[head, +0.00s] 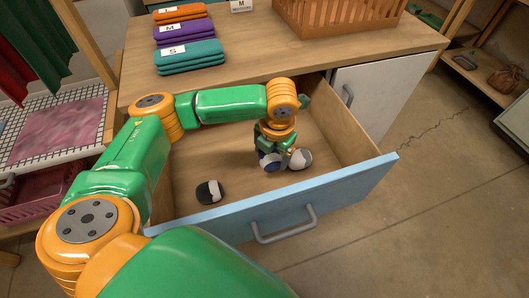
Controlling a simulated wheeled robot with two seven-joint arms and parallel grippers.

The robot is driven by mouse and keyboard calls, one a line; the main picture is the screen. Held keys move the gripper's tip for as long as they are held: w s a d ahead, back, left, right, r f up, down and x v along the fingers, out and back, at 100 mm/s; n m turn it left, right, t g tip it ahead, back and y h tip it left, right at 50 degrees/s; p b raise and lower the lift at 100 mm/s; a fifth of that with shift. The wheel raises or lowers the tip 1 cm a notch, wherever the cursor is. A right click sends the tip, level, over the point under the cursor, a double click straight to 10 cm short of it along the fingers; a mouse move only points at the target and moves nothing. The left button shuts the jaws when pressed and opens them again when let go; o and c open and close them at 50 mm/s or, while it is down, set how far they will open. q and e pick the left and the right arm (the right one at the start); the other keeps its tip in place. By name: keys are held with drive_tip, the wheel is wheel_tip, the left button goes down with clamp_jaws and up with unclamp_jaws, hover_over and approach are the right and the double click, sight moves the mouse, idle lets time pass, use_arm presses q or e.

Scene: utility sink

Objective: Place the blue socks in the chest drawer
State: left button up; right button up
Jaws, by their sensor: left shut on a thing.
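The chest drawer (345,193) is pulled open, with a light blue front and a grey handle. My left gripper (270,152) reaches down inside it, toward the right side, and is shut on the blue socks (270,161), a rolled ball with blue and white parts, partly hidden by the fingers. The ball is low, close to the drawer floor; I cannot tell whether it touches it. A grey and white sock ball (299,158) is right beside it. A black and grey sock ball (209,192) lies at the drawer's front left. My right gripper is not in view.
Folded orange, purple and teal clothes (188,55) stand on the wooden top behind the drawer, with an orange basket (340,20) to their right. A white cabinet door (385,90) is at the right. The drawer floor between the sock balls is clear.

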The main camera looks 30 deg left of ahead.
sight(273, 155)
use_arm(q)
wheel_tip(273, 155, down, 6)
drive_tip(key=shift+r+b, duration=0.2)
drive_tip(key=shift+b, duration=0.5)
drive_tip(key=o, duration=1.1)
drive_tip(key=r+p, duration=0.1)
drive_tip(key=r, duration=0.2)
drive_tip(key=d+r+p, duration=0.1)
drive_tip(key=r, duration=0.3)
drive_tip(key=s+r+p, duration=0.1)
drive_tip(key=r, duration=0.3)
drive_tip(key=shift+s+d+p, duration=0.1)
drive_tip(key=shift+d+p, duration=0.1)
drive_tip(key=shift+p, duration=0.1)
drive_tip(key=shift+s+r, duration=0.1)
drive_tip(key=shift+r, duration=0.4)
